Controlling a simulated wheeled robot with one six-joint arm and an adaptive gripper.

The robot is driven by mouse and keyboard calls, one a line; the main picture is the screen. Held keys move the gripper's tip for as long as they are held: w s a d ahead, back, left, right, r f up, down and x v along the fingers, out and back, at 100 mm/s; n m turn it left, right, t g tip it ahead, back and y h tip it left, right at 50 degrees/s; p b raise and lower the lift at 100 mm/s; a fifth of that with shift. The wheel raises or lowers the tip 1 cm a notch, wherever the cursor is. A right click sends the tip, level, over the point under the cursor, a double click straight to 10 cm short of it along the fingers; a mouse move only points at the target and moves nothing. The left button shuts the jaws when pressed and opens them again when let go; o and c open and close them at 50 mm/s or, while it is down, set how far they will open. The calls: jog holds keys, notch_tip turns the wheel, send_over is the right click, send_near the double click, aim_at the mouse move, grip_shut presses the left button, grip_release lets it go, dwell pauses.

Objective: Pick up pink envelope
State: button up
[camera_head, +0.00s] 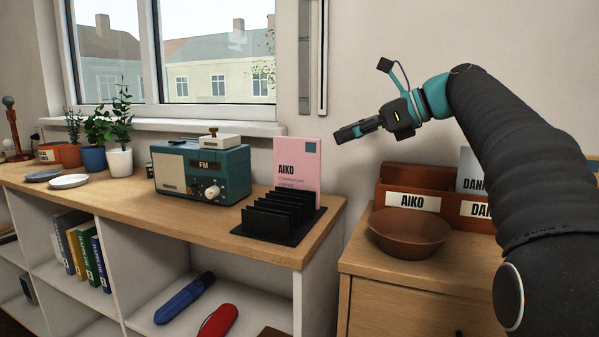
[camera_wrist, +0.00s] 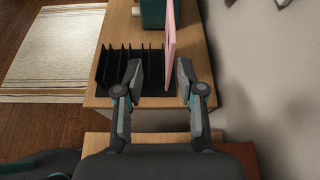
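The pink envelope (camera_head: 297,165) stands upright in the rear slot of a black letter rack (camera_head: 278,214), with "AIKO" printed on it. Its lower part is hidden behind the rack's dividers. In the wrist view the pink envelope (camera_wrist: 170,40) shows nearly edge-on, at the right end of the black rack (camera_wrist: 120,72). My gripper (camera_head: 345,135) is to the right of the envelope and above the counter in the head view. In the wrist view my gripper (camera_wrist: 158,75) is open, and the envelope's edge lies between its two fingers in the picture. No contact shows.
A teal radio (camera_head: 203,172) stands left of the rack. A brown bowl (camera_head: 410,232) and a wooden letter box (camera_head: 415,190) labelled "AIKO" stand on the right cabinet (camera_head: 440,272). The wall (camera_wrist: 245,80) is close on the right in the wrist view.

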aim_at(297, 152)
jog(key=shift+m, duration=0.3)
jog(key=shift+w+d+b+x, duration=0.1)
jog(key=shift+w+b+x, duration=0.25)
jog(key=shift+x, duration=1.9)
jog(key=shift+w+d+b+x, duration=0.15)
jog(key=shift+b+x, duration=0.3)
jog(key=shift+x, duration=1.8)
jog(key=shift+w+b+x, duration=0.3)
jog(key=shift+b+x, duration=0.1)
jog(key=shift+x, duration=1.85)
jog(key=shift+r, duration=0.1)
grip_shut()
